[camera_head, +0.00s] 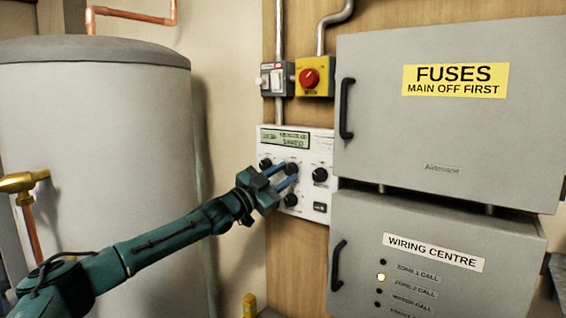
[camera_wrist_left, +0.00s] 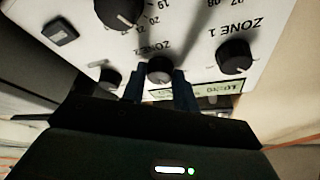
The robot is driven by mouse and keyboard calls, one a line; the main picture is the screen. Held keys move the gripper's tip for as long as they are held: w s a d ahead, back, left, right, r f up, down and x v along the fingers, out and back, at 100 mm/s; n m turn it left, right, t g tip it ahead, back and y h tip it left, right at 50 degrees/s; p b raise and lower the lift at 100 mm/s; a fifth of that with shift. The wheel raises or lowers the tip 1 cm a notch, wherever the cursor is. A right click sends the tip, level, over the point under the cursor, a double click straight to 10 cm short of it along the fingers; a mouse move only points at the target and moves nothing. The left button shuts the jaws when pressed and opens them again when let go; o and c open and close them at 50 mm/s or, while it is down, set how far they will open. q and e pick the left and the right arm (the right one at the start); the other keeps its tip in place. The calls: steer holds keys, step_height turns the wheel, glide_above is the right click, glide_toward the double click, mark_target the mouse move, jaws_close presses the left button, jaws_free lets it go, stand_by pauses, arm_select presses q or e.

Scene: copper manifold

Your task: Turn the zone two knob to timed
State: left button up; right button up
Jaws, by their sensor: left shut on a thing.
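The zone two knob (camera_wrist_left: 159,69) is a small round black knob on the white control panel (camera_wrist_left: 190,30), beside its upside-down ZONE 2 label in the left wrist view. In the head view the knob (camera_head: 291,168) sits in the panel's upper row, below the display. My left gripper (camera_head: 288,174) reaches in from the left with its blue fingers at the panel. In the left wrist view the fingers of the gripper (camera_wrist_left: 160,84) are shut on this knob, one on each side. The knob's pointer and position marks are too unclear to read. My right gripper is not in view.
The zone 1 knob (camera_wrist_left: 235,56) and a small black knob (camera_wrist_left: 110,77) flank the gripped knob closely. A larger dial (camera_wrist_left: 118,10) is nearby. The fuses box (camera_head: 440,130) and wiring centre box (camera_head: 430,260) stand right of the panel. A grey tank (camera_head: 100,130) stands left.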

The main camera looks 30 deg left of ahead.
arm_select(q)
steer(key=shift+a+r+m+p, duration=0.1)
steer(key=shift+r+m+p, duration=0.2)
steer(key=shift+m+p, duration=0.45)
steer(key=shift+f+m+g+h+p, duration=0.1)
steer(key=shift+m+g+h+p, duration=0.3)
steer(key=shift+m+h+p, duration=0.15)
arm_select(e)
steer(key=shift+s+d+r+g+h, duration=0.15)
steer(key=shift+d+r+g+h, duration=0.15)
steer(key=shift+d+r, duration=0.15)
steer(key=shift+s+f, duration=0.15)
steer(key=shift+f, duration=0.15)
arm_select(q)
steer(key=o, duration=1)
steer(key=shift+f, duration=0.1)
steer(key=shift+c, duration=0.2)
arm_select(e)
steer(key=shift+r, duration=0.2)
